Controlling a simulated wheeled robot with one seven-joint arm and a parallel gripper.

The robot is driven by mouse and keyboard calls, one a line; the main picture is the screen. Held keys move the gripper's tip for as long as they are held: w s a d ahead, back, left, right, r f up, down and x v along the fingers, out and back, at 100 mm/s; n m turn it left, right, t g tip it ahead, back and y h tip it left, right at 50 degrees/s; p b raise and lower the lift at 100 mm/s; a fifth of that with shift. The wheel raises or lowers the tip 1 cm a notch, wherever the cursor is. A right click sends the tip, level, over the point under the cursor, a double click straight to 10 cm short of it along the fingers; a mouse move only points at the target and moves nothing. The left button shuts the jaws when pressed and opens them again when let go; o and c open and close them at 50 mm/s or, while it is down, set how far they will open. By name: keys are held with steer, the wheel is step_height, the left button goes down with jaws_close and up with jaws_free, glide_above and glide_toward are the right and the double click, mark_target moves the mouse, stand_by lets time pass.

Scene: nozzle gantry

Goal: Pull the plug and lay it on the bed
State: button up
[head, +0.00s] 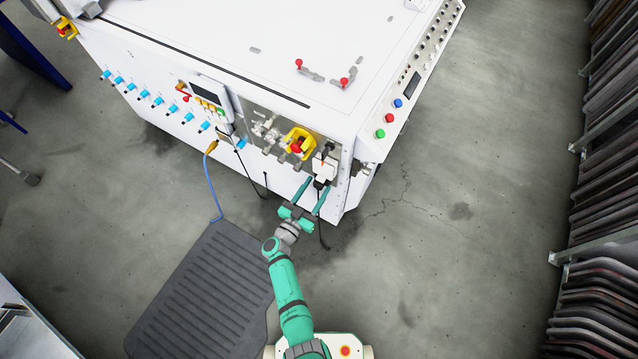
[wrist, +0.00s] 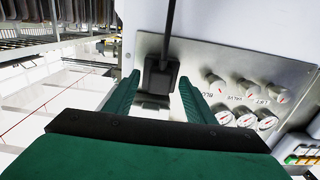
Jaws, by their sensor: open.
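The black plug (wrist: 160,78) with its black cable shows in the wrist view. In the head view it is small and dark (head: 319,184), just under the white socket box (head: 325,167) on the machine's front panel. My gripper (head: 313,186) is open at that panel. In the wrist view the fingers of my gripper (wrist: 159,88) stand on either side of the plug, with a gap showing on the right. Whether the left finger touches it is hard to tell. The bed appears to be the wide white top (head: 220,30) of the machine.
Yellow-and-red switch (head: 299,143) and valves sit left of the socket. Round gauges (wrist: 235,104) show beside the right finger. A blue cable (head: 213,185) hangs near the dark floor mat (head: 205,300). Small red-knobbed clamps (head: 312,74) lie on the bed; much of it is clear.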

steer(key=shift+c, duration=0.6)
jaws_close()
steer(key=shift+s+a, duration=0.1)
steer(key=shift+v, duration=2.8)
